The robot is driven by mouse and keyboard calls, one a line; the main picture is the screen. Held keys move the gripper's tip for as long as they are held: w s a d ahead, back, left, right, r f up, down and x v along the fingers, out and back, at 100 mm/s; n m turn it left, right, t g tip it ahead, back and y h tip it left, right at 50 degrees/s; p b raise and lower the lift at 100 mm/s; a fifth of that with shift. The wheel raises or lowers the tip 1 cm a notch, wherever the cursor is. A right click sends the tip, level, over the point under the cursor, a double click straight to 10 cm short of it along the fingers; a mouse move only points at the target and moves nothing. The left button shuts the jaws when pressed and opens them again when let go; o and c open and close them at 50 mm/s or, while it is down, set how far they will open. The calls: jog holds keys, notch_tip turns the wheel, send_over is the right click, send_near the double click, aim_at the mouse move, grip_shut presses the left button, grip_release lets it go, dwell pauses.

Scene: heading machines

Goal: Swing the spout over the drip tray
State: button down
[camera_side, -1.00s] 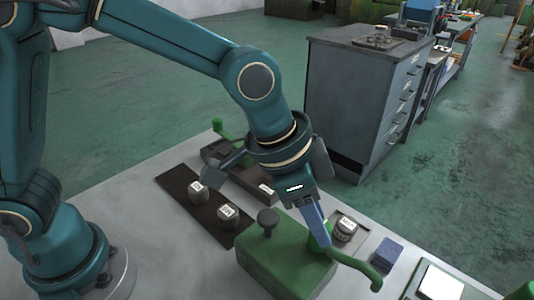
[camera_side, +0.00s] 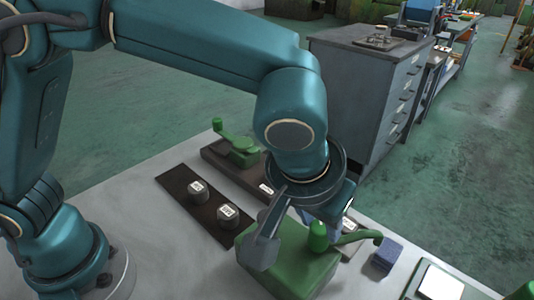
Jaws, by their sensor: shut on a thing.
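A green machine box (camera_side: 290,268) stands at the front of the bench. A green spout (camera_side: 358,237) runs from an upright green post (camera_side: 318,236) on the box and points right, its hooked end near a blue block. My gripper (camera_side: 334,224) is at the spout's post end, shut on the spout; its fingers are mostly hidden by my wrist. A small grey tray (camera_side: 350,248) lies behind the spout, partly covered by it and my wrist. The labelled can on this tray is mostly hidden. I cannot tell for certain which tray is the drip tray.
A dark strip (camera_side: 208,215) with two labelled dark cylinders lies to the left. Another green-handled device (camera_side: 238,150) stands behind it. The blue block (camera_side: 387,253) sits to the right, close to the spout's end. A white-topped plate (camera_side: 440,284) is at the front right.

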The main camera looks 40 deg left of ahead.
jog(key=n+y, duration=0.1)
jog(key=n, duration=0.3)
jog(key=shift+w+d+n+y, duration=0.1)
jog(key=shift+d+n+y, duration=0.1)
jog(key=shift+n+y, duration=0.15)
jog(key=shift+d+n+g+y, duration=0.1)
jog(key=shift+n+g+y, duration=0.6)
jog(key=shift+n, duration=1.05)
jog(key=c, duration=0.5)
grip_release()
jog(key=shift+v, duration=2.55)
